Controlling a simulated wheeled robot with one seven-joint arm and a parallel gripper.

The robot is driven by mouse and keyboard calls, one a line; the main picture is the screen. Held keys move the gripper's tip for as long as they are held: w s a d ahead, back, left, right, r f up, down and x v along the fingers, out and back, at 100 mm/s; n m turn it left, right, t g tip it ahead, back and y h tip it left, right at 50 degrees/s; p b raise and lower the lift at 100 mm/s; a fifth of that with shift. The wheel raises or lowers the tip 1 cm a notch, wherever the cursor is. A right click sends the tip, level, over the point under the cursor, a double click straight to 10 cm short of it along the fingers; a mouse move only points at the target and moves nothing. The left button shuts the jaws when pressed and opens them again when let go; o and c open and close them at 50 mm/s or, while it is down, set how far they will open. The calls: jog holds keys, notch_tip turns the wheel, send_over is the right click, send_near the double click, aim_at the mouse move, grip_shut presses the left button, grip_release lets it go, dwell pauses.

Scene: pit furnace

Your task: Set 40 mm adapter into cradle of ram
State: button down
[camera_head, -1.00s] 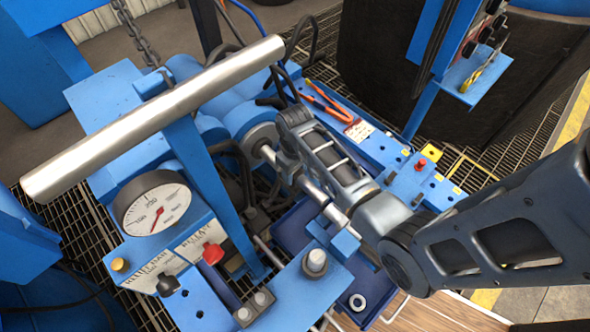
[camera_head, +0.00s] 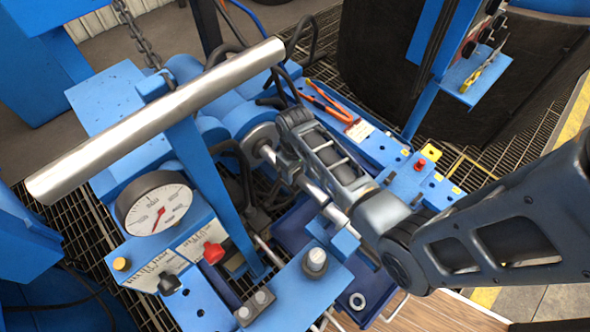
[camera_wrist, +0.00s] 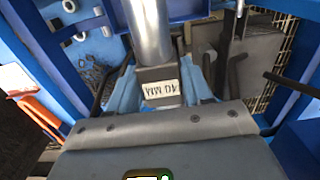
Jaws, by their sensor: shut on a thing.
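In the wrist view, the adapter is a dark block (camera_wrist: 160,88) with a white label reading 40 MM upside down. It sits between the two blue fingers of my gripper (camera_wrist: 163,82), which is shut on it. A bright metal cylinder (camera_wrist: 148,30) meets the block's far end; I cannot tell whether it touches. In the head view, the ram (camera_head: 262,137) shows a round grey end, with my gripper (camera_head: 283,168) close in front of it. My wrist hides most of the adapter, and I cannot make out the cradle.
A long steel bar (camera_head: 155,118) crosses above the blue press. A pressure gauge (camera_head: 155,205) and a red-knobbed lever (camera_head: 213,252) stand at the left. A blue rail (camera_head: 400,180) with small parts and orange-handled pliers (camera_head: 330,104) lies behind my arm. Black hoses run near the ram.

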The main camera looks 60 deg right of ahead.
jog(key=shift+w+f+b, duration=0.1)
jog(key=shift+f+b, duration=0.4)
jog(key=shift+f, duration=0.3)
jog(key=c, duration=0.9)
grip_release()
jog(key=o, duration=0.5)
jog(key=shift+r, duration=3.9)
